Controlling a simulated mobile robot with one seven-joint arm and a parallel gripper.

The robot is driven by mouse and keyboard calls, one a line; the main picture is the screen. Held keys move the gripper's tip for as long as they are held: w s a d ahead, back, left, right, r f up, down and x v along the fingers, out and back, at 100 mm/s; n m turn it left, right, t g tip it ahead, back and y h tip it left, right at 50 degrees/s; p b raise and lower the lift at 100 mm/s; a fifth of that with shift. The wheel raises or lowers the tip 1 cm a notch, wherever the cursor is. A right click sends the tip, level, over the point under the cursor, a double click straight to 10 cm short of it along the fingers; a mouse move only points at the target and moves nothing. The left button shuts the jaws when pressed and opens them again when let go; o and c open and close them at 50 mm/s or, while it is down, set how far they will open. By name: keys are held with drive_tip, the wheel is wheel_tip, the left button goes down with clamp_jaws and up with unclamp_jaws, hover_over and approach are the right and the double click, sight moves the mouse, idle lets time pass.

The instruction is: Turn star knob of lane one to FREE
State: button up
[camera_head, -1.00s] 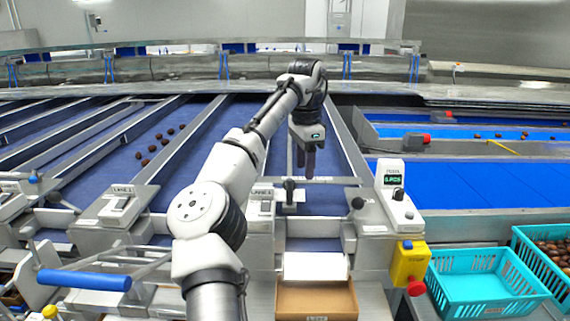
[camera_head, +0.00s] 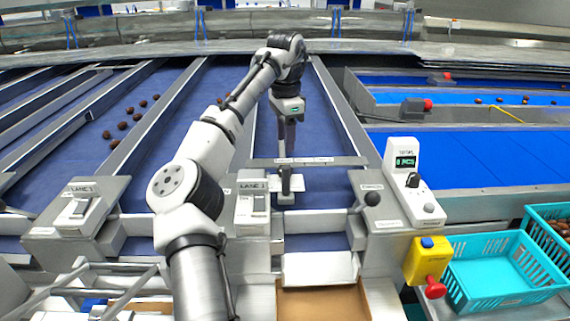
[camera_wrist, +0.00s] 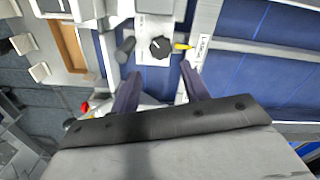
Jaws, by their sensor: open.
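In the wrist view, the dark star knob (camera_wrist: 160,48) with a white pointer line sits on a pale plate (camera_wrist: 148,29). A yellow pointer (camera_wrist: 183,47) beside it faces the labelled crossbar (camera_wrist: 202,48); its lettering is too small to read. The head view shows a dark upright part (camera_head: 286,180) on this plate, just right of the LANE 1 switch box (camera_head: 253,203). My gripper (camera_head: 286,154) hangs fingers down above the crossbar area, open and empty. In the wrist view its fingers (camera_wrist: 160,88) are spread apart and do not touch the knob.
A black ball-ended lever (camera_head: 372,198) and a control box with green display (camera_head: 403,157) stand to the right. A yellow box with red button (camera_head: 434,288) and a turquoise crate (camera_head: 500,268) are at front right. Lane belts with dates lie left.

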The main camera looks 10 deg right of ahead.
wheel_tip(320, 180, down, 9)
drive_tip(key=shift+r, duration=0.15)
idle(0.4)
drive_tip(key=c, duration=0.7)
